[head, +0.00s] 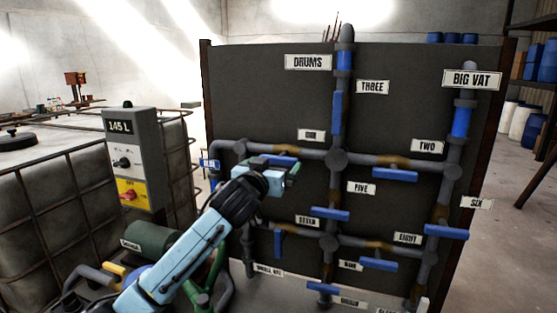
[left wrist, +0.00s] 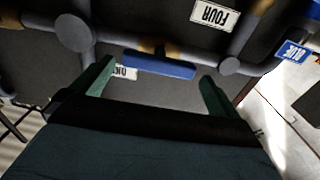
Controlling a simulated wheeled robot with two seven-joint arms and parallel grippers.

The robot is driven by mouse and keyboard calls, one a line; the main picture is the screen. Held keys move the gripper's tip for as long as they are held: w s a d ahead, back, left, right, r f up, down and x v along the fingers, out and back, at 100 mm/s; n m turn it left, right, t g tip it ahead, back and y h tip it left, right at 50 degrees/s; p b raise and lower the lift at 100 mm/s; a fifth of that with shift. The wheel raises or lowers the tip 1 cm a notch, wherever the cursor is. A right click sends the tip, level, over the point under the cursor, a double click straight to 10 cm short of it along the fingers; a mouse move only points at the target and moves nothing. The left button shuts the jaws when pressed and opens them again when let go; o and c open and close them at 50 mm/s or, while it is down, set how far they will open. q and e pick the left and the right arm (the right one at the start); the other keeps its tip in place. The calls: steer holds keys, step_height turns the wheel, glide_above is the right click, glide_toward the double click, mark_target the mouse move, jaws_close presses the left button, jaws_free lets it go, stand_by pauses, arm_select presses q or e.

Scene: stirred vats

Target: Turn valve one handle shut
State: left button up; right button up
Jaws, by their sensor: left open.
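The valve one handle (head: 280,160) is a blue bar on the upper left horizontal grey pipe, beside the ONE label (head: 311,135). My left gripper (head: 286,174) is open in front of it and hides part of it in the head view. In the left wrist view, which is upside down, the blue handle (left wrist: 160,66) lies roughly along its pipe. It shows between the two green fingers (left wrist: 157,76), one toward each end. Whether the fingers reach around the handle cannot be told. My right gripper is not in view.
The dark panel (head: 270,85) carries several other blue handles, including valve two (head: 395,175) and valve three (head: 338,112). A control box (head: 130,150) and a caged tank (head: 55,190) stand left. A blue tag (left wrist: 292,51) shows in the wrist view.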

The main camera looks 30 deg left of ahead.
mark_target(277, 162)
arm_select(q)
steer(key=shift+x, duration=2.3)
steer(key=shift+c, duration=0.3)
steer(key=c, duration=0.6)
steer(key=shift+c, duration=0.2)
